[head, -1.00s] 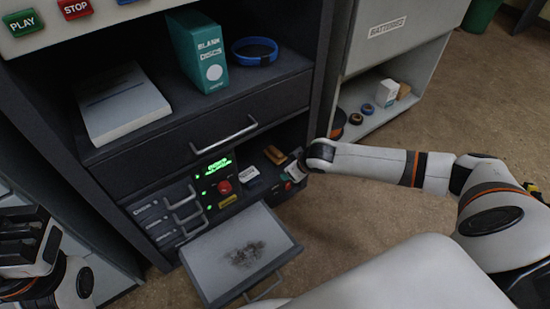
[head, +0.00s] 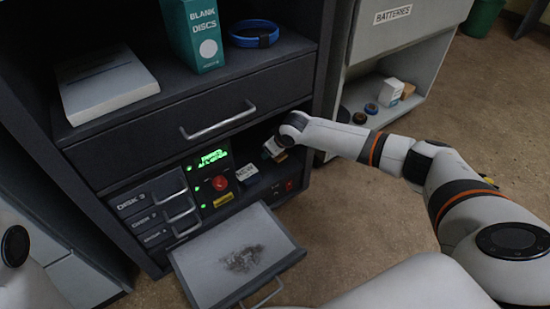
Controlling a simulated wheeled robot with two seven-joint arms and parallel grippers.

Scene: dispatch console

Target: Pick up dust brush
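My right arm reaches from the right into the low open compartment of the dark console. Its gripper (head: 274,150) is at the compartment's right side, small and mostly hidden by my wrist, so its finger opening cannot be made out. A small brown-orange piece (head: 281,157) shows just under the wrist; it may be part of the dust brush, but I cannot tell whether it is gripped. No other brush shape is clear. My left gripper is out of view; only a white part of that arm shows at the left edge.
An open drawer (head: 205,262) with a patch of grey dust (head: 242,258) juts out below the compartment. A red button (head: 220,183) and small disk drawers (head: 165,215) are left of my gripper. A closed drawer (head: 190,145) is above. A grey cabinet (head: 395,50) stands to the right.

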